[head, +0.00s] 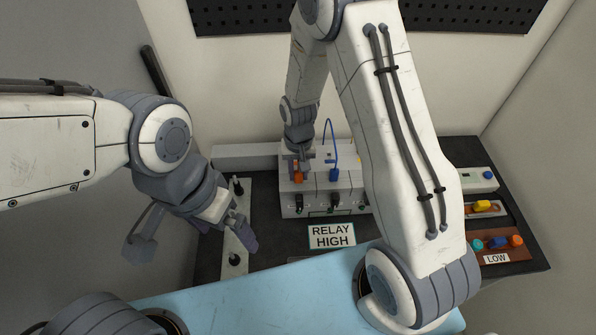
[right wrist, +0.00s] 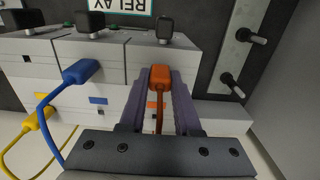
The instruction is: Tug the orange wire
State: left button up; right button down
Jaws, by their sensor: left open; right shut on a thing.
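The orange wire (right wrist: 159,115) ends in an orange plug (right wrist: 159,78) at the grey-white relay box (head: 340,200). The plug also shows in the head view (head: 297,178), on the box's left part. My right gripper (head: 299,162) is shut on the orange plug, one purple finger on each side of it in the right wrist view (right wrist: 160,92). Whether the plug is still seated in the box, I cannot tell. My left gripper (head: 241,232) is open and empty, over the pale strip left of the box.
A blue wire (head: 333,150) stands right of the orange plug; a yellow wire (right wrist: 35,125) shows in the right wrist view. A RELAY HIGH sign (head: 331,236) lies before the box. A LOW tray (head: 472,257) with coloured pieces is at right.

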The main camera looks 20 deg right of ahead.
aim_at(298, 171)
jog(key=shift+w+f, duration=0.1)
jog(key=shift+f, duration=0.05)
dwell(0.6)
jog(key=c, duration=0.5)
grip_release()
jog(key=shift+c, duration=0.2)
notch_tip(298, 171, up, 10)
jog(key=shift+r+b, duration=0.25)
jog(key=shift+b, duration=0.9)
jog(key=s+a+r+n, duration=0.2)
jog(key=s+a+n, duration=0.1)
jog(key=s, duration=0.4)
jog(key=s+a+r+n+b, duration=0.1)
jog(key=s+a+r+n, duration=0.1)
jog(key=s, duration=0.6)
jog(key=s+a+r+n+y, duration=0.1)
jog(key=s+a+r+n, duration=0.2)
jog(key=s, duration=0.4)
jog(key=shift+s+a+r+n+b, duration=0.2)
jog(key=shift+s+a+n+b, duration=0.15)
jog(key=shift+n, duration=0.35)
